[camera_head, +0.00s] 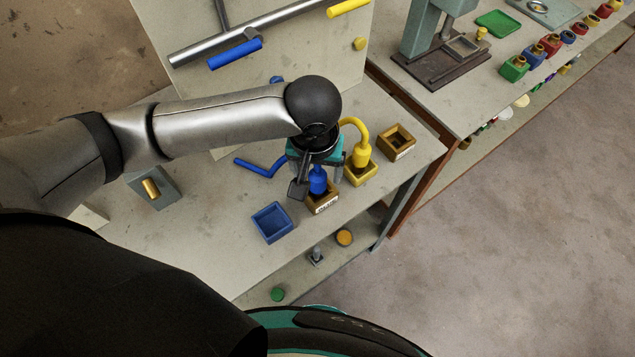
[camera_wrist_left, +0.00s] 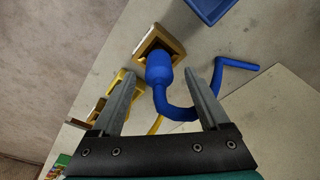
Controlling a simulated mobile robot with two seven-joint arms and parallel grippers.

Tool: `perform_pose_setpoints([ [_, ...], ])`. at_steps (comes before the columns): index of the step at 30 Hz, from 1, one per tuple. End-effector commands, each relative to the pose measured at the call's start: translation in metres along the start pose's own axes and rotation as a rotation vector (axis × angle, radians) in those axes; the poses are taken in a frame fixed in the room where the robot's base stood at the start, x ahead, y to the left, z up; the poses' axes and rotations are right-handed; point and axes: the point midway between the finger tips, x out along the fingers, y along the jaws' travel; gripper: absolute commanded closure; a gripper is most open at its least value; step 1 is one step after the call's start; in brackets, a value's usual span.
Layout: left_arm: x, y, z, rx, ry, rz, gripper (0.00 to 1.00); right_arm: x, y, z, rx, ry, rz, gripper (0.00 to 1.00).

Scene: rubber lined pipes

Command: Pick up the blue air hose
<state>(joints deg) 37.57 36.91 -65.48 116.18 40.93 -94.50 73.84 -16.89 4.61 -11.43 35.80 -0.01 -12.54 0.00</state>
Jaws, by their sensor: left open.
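The blue air hose (camera_head: 318,181) has its thick cylindrical end standing in a small wooden box (camera_head: 327,203) with a label. Its thin bent tail reaches left behind my gripper. In the left wrist view, the hose's thick part (camera_wrist_left: 159,68) lies in the wooden box (camera_wrist_left: 166,40), and its tail curves past the right finger. My left gripper (camera_head: 318,178) is open, pointing down over the hose, with one finger on either side. In the left wrist view the open fingers (camera_wrist_left: 160,76) frame the thick part, with gaps on both sides. My right gripper is not in view.
A yellow hose (camera_head: 361,155) stands in a yellow box close to the right of my gripper. An empty brown box (camera_head: 397,142) is farther right. An empty blue box (camera_head: 271,222) sits near the table's front edge. An upright board (camera_head: 300,60) stands behind.

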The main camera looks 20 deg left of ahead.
Motion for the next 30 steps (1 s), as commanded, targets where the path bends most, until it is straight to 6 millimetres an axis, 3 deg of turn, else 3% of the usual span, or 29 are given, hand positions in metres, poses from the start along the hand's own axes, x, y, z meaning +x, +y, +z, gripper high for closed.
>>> perform_pose_setpoints([
  [4, 0.0152, 0.0005, 0.0004, 0.002, 0.000, 0.001, 0.21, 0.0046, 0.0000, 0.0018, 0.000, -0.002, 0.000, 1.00],
  [12, 0.0160, 0.0006, 0.0004, 0.002, 0.001, 0.001, 0.24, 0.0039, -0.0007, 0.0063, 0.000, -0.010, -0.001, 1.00],
  [30, 0.0157, 0.0006, 0.0004, 0.002, 0.000, 0.001, 0.91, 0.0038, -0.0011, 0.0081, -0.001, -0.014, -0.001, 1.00],
])
